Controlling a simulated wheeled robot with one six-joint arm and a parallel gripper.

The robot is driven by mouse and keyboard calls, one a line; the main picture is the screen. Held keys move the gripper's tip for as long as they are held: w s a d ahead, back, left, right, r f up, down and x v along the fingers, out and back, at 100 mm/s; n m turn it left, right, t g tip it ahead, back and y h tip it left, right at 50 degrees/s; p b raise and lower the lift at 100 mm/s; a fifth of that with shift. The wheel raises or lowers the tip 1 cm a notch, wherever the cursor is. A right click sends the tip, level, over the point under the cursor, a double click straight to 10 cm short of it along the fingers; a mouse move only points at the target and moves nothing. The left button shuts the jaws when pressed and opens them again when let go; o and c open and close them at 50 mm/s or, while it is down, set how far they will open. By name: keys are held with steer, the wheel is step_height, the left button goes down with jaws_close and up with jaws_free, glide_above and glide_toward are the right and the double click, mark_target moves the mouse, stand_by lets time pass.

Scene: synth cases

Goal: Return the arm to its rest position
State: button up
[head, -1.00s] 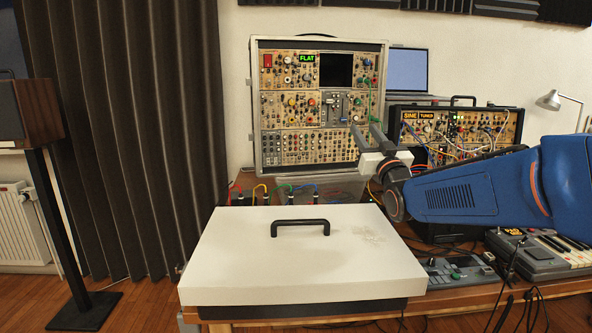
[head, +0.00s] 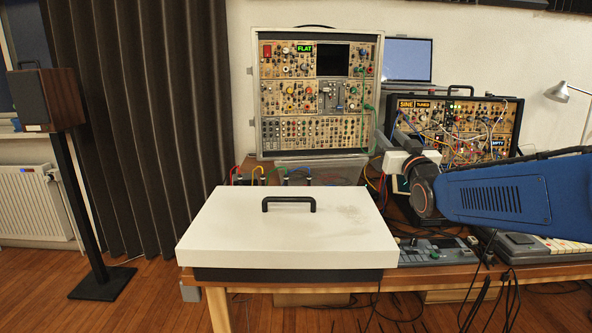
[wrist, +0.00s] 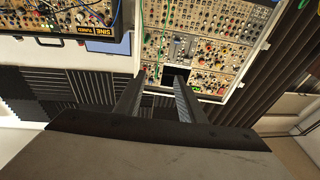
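My arm (head: 500,196) reaches in from the right in the head view, a blue link with a grey wrist joint. It is stretched out over the right part of the table. My gripper (head: 384,138) is near the lower right corner of the tall synth case (head: 258,150); its fingers are small and partly hard to make out there. In the wrist view, the two dark fingers of my gripper (wrist: 158,80) stand apart with nothing between them. The tall case shows beyond them, upside down.
A white lid with a black handle (head: 230,225) covers a box at the table's front. A smaller synth case (head: 515,125), a small control box (head: 435,252) and a keyboard (head: 550,248) are on the right. A speaker on a stand (head: 52,97) is at left. Coloured cables run behind the lid.

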steer(key=s+d+f+g, duration=0.1)
steer(key=s+f+g, duration=0.4)
steer(key=s+f, duration=0.4)
steer(key=s+d+f+g+h, duration=0.1)
steer(key=s+f+g, duration=0.4)
steer(key=s+f, duration=0.5)
steer(key=s+d+f+m+g+h, duration=0.1)
steer(key=s+f+g, duration=0.4)
steer(key=s, duration=1.4)
step_height(320, 180, down, 5)
steer(key=shift+s+d+r+g, duration=0.1)
steer(key=shift+s+d+g, duration=0.2)
steer(key=shift+s, duration=0.1)
